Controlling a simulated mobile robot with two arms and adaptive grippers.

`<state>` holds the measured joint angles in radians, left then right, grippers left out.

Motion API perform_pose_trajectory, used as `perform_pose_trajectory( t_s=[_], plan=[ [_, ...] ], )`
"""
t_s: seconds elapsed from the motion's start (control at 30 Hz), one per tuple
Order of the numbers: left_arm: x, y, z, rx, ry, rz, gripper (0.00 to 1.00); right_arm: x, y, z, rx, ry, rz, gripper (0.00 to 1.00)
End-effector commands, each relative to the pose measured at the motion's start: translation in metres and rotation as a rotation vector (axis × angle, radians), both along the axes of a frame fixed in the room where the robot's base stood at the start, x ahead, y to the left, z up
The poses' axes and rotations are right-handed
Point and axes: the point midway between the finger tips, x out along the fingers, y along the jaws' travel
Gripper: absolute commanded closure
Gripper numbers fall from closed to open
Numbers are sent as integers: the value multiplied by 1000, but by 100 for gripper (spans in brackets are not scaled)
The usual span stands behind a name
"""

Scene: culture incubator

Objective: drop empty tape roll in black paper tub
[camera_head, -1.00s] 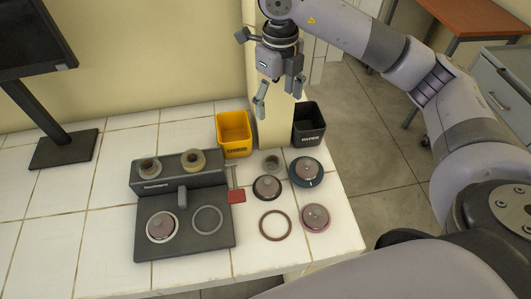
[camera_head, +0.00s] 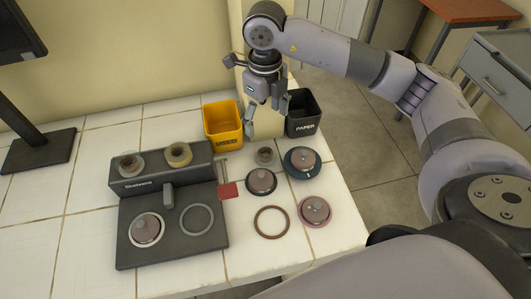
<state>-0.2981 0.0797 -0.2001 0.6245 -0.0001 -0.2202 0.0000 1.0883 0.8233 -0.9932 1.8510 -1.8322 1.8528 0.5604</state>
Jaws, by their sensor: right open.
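A small grey tape roll (camera_head: 265,156) lies on the white tiled table near the tubs; I cannot tell for sure that it is the empty one. The black tub marked PAPER (camera_head: 302,128) stands upright at the table's back right. My right gripper (camera_head: 266,118) is open, fingers pointing down, with nothing between them. It is above the table in front of the tubs, toward the grey roll, and overlaps the black tub's left edge in the picture. My left gripper is out of view.
A yellow tub (camera_head: 221,125) stands left of the black one. Several round discs and a reddish ring (camera_head: 271,222) lie on the right of the table. The front-left tiles are clear.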

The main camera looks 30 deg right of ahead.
Motion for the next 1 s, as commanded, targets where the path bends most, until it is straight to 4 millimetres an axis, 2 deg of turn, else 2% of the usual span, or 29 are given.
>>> perform_pose_trajectory(
  t_s=[0.3,0.57,0.77,0.9,1.0],
  plan=[
    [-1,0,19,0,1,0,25,-1,0,-64,0,4,0,24],
    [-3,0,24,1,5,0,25,0,-1,-84,0,2,0,24],
    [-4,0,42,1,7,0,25,2,-3,-110,-1,5,-1,24],
    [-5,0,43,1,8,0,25,3,-3,-129,0,2,0,24],
    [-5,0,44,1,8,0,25,4,-2,-133,1,0,0,24]
  ],
)
